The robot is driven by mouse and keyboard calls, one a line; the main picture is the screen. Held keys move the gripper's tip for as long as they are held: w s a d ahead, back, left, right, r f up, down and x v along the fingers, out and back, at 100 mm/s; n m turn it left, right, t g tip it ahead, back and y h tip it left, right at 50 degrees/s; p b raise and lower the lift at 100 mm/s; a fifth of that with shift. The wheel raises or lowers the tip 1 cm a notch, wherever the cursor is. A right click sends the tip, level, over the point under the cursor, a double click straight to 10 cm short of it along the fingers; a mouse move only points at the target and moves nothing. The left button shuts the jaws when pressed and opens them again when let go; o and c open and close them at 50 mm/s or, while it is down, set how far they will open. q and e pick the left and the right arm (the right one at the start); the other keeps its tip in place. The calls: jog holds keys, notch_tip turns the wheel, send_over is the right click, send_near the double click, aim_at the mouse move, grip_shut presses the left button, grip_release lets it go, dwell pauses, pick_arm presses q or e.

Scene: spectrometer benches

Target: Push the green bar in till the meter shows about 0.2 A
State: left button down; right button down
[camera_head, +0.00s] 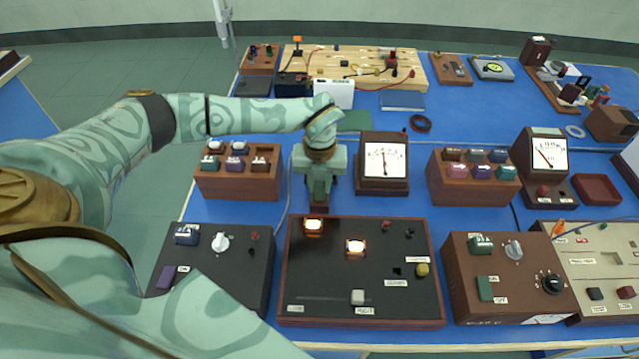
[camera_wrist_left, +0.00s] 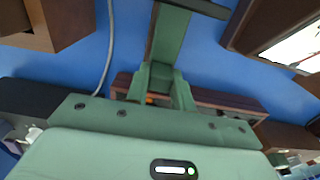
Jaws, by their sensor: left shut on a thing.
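My left gripper (camera_head: 319,203) is pointed down behind the lamp panel (camera_head: 365,268). Its fingers, also in the left wrist view (camera_wrist_left: 160,92), are close together on a green bar (camera_wrist_left: 170,35). The bar runs away from the fingertips to a darker crosspiece. In the head view the gripper hides most of the bar, so I cannot tell how far in it is. The meter (camera_head: 384,162) in a brown case stands right of the gripper; its needle is near upright mid-scale, its numbers too small to read. My right gripper is not in view.
Two lamps glow on the panel. Wooden blocks with coloured pieces stand left (camera_head: 238,184) and right (camera_head: 473,190). A black switch box (camera_head: 215,275) and a brown knob box (camera_head: 510,300) flank the panel. A grey cable (camera_head: 288,205) lies left of the gripper.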

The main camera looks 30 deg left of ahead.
pick_arm(q)
jog(key=shift+w+a, duration=0.4)
jog(key=shift+w, duration=0.25)
jog(key=shift+w+a, duration=0.35)
jog(key=shift+w, duration=0.25)
jog(key=shift+s, duration=0.15)
jog(key=c, duration=1.2)
grip_release()
jog(key=shift+r, duration=0.1)
notch_tip(320, 180, up, 16)
jog(key=p, duration=0.3)
